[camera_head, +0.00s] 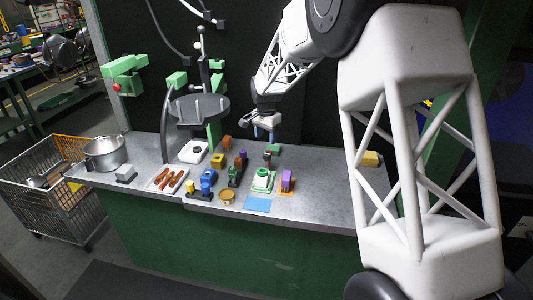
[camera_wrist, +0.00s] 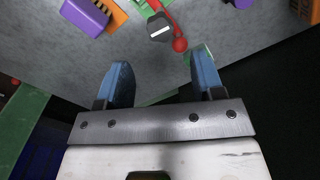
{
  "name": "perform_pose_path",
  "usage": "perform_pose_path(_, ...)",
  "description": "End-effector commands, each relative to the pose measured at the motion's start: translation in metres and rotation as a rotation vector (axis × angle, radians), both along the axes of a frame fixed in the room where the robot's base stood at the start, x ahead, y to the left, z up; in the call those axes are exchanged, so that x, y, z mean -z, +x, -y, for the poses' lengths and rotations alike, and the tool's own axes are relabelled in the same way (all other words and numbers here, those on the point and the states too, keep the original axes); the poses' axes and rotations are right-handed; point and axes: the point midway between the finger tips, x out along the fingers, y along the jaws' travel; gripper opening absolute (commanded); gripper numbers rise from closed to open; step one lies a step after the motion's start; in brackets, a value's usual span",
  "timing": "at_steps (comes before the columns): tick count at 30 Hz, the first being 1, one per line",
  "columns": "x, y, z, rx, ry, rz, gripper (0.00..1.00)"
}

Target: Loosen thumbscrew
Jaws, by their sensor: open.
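My gripper (camera_head: 264,133) is open and empty above the back part of the grey bench. Just beyond the fingers is a small green fixture (camera_wrist: 150,6) with a dark block and a red arm ending in a red ball (camera_wrist: 180,44). It seems to be the small red and green fixture (camera_head: 267,156) below my gripper in the head view. I cannot tell for sure which part is the thumbscrew. A green edge shows behind the right fingertip.
A purple block on an orange base (camera_head: 287,180) and a green fixture with a round top (camera_head: 262,180) stand nearby. Several coloured fixtures crowd the bench middle. A round grey plate (camera_head: 199,109) stands behind left. A metal pot (camera_head: 105,153) sits far left. The bench right is mostly clear.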

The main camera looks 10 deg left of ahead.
Motion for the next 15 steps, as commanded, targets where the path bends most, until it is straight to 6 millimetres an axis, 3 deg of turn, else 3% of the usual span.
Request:
perform_pose_path(8, 0.009, 0.0, 0.0, 0.0, -0.001, -0.002, 0.62)
perform_pose_path(15, 0.032, 0.0, 0.0, 0.0, -0.001, -0.002, 0.62)
